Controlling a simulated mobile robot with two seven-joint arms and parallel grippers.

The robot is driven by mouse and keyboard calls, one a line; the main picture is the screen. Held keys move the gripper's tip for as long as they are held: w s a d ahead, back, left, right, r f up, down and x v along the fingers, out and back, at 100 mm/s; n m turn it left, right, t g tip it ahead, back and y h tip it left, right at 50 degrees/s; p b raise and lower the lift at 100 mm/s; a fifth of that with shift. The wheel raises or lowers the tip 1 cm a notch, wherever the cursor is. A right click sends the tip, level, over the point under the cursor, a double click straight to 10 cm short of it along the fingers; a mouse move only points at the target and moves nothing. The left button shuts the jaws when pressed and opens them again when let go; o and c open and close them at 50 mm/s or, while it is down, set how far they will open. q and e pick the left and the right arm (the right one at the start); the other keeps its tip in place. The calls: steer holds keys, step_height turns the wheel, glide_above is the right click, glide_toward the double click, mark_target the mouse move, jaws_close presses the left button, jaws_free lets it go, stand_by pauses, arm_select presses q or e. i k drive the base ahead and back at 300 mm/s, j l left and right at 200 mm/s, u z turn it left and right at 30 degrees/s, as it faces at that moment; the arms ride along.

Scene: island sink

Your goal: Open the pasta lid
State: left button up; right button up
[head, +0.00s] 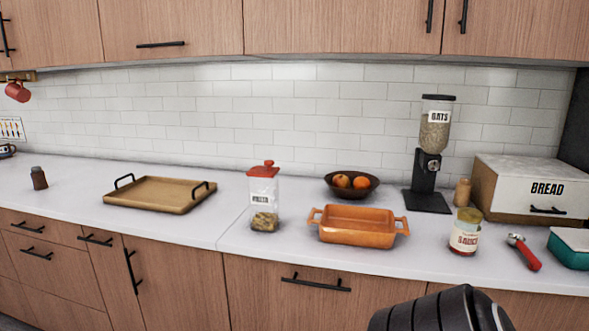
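The pasta jar (264,203) stands upright on the white counter, left of the orange baking dish. It is clear, with a white label and some pasta at the bottom. Its red lid (263,170) with a knob sits on top and looks closed. Neither gripper shows in the head view. A dark rounded part of my own body shows at the bottom, right of centre, below the counter edge and apart from the jar.
An orange baking dish (357,226) stands close right of the jar, with a fruit bowl (352,190) behind. A wooden tray (158,195) lies to the left. An oats dispenser (428,185), sauce jar (464,236) and bread box (500,192) stand at right. Counter in front of the jar is clear.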

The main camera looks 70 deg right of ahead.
mark_target(269, 171)
steer(key=z, duration=1.95)
